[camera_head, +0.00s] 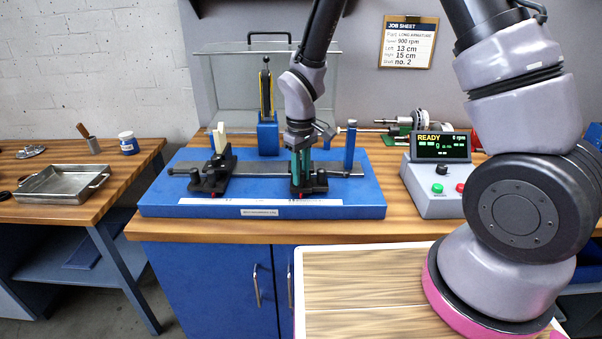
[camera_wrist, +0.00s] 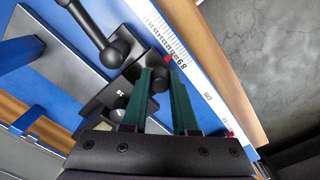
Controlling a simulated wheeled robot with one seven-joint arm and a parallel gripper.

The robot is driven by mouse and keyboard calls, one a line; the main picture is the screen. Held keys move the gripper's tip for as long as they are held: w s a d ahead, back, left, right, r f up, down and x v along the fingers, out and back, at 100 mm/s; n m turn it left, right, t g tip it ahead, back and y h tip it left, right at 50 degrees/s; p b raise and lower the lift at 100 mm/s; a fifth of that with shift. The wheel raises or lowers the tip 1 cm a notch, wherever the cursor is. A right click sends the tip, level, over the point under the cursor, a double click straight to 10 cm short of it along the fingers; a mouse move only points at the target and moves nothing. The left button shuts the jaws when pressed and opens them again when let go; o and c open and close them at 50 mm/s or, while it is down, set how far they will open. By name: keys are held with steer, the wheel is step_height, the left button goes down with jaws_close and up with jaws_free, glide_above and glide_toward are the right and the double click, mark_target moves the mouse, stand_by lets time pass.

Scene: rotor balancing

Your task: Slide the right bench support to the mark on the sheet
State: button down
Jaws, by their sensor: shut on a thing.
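The right bench support (camera_head: 316,184) is a black block on the grey rail (camera_head: 258,170) of the blue bench base (camera_head: 160,195). My gripper (camera_head: 299,182) points down at it, its green fingers (camera_wrist: 165,82) shut on part of the support. The exact grip is partly hidden by the fingers. In the wrist view, the black support (camera_wrist: 113,93) has a red pointer (camera_wrist: 169,58) beside the white scale (camera_wrist: 160,28). The job sheet (camera_head: 408,42) on the wall reads left 13 cm, right 15 cm, shaft no. 2.
The left support (camera_head: 211,176) stands on the same rail, left of my gripper. A blue post (camera_head: 350,147) rises close on the right, and a blue stand (camera_head: 267,135) behind. A control box (camera_head: 434,190) reads READY. A metal tray (camera_head: 55,184) lies on the left table.

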stand_by(0.8)
steer(key=d, duration=0.4)
steer(key=c, duration=1)
jaws_free()
steer(key=shift+o, duration=0.2)
steer(key=shift+r, duration=0.15)
step_height(320, 180, up, 11)
steer(key=shift+f, duration=0.2)
